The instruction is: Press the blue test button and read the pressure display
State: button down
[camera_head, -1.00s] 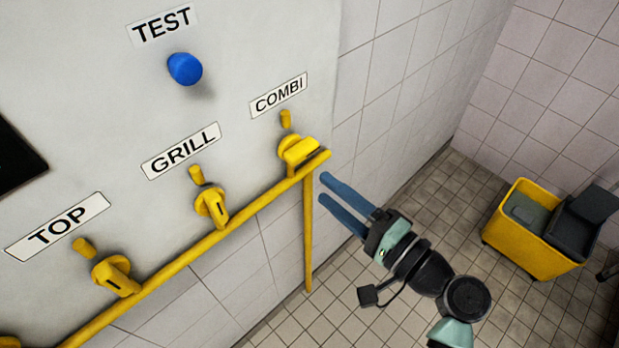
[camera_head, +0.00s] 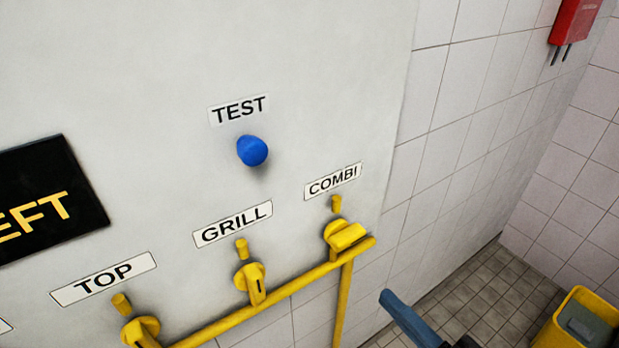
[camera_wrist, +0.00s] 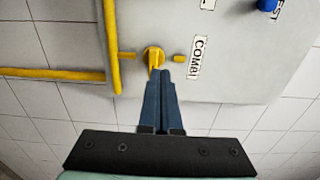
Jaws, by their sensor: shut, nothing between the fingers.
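The blue test button (camera_head: 252,150) sticks out of the pale panel under the TEST label (camera_head: 239,109). It also shows at the top right edge of the wrist view (camera_wrist: 267,5). A black display (camera_head: 48,200) is cut off at the left of the head view; its yellow letters read "EFT", and no pressure figure shows. My gripper (camera_head: 385,295) is at the lower right of the head view, below and right of the button and apart from it. In the wrist view, its blue fingers (camera_wrist: 163,72) are together and empty, with their tips over the area just below the yellow COMBI knob (camera_wrist: 153,57).
Yellow knobs for TOP (camera_head: 141,331), GRILL (camera_head: 250,283) and COMBI (camera_head: 346,235) line the panel above a yellow pipe (camera_head: 215,324). A red box (camera_head: 573,20) hangs on the tiled wall. A yellow bin (camera_head: 560,335) stands at lower right.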

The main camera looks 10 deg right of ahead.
aim_at(258, 154)
jog(key=s+a+r+p, duration=0.2)
jog(key=a+r+p, duration=0.1)
jog(key=r, duration=0.7)
jog(key=s+a+r+p, duration=0.3)
jog(key=a+r+p, duration=0.1)
jog(key=r, duration=0.7)
jog(key=shift+a+r+n+g+y, duration=0.15)
jog(key=shift+a+n+g+y, duration=0.2)
jog(key=shift+a, duration=0.5)
jog(key=shift+w+p, duration=0.1)
jog(key=shift+p, duration=0.2)
jog(key=p+x, duration=0.5)
jog(key=x, duration=0.7)
jog(key=shift+w+a+r, duration=0.1)
jog(key=shift+w+r, duration=0.05)
jog(key=shift+w, duration=0.15)
jog(key=shift+w+a+p, duration=0.25)
jog(key=shift+w+p, duration=0.05)
jog(key=shift+w, duration=0.3)
